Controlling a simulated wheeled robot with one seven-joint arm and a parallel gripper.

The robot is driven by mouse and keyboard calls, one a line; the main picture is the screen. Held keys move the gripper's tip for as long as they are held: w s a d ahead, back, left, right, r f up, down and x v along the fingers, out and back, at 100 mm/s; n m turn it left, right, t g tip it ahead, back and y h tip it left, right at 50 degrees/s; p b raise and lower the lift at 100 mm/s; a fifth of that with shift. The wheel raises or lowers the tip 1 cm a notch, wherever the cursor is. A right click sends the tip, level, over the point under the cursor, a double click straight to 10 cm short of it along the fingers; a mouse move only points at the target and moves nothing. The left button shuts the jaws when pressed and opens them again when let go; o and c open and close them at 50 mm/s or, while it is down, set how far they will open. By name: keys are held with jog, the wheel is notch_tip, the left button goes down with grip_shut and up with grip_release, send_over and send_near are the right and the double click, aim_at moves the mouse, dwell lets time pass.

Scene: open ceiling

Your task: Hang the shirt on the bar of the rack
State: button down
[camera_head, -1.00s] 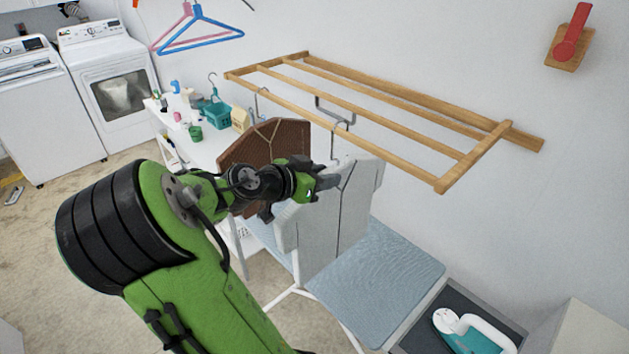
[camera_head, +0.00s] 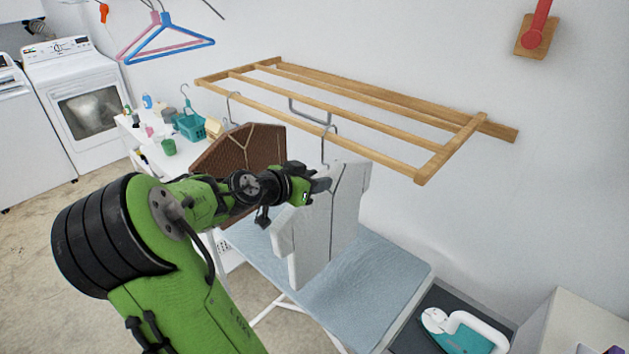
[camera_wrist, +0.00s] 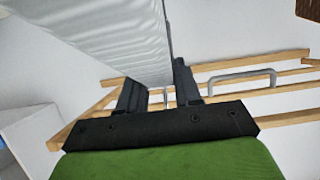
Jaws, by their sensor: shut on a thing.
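My gripper (camera_head: 318,186) is shut on the upper edge of a pale grey-white shirt (camera_head: 338,215). The shirt hangs upright and flat below the wooden rack (camera_head: 452,150).
A brown shirt (camera_head: 240,158) on a hanger is left of the pale shirt, near the front bar. A blue-grey ironing board (camera_head: 365,285) is below. A teal iron (camera_head: 465,335) sits at lower right. Empty hangers (camera_head: 165,45) hang at upper left. The bar's right part is clear.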

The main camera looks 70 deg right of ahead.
dwell(0.3)
jog(key=c, duration=0.7)
grip_release()
jog(key=shift+f, duration=0.1)
jog(key=shift+a, duration=0.1)
jog(key=p+v, duration=0.1)
jog(key=v, duration=1.4)
jog(key=shift+a+r+p, duration=0.2)
jog(key=shift+r+p, duration=0.1)
jog(key=shift+p, duration=0.1)
jog(key=shift+w, duration=0.1)
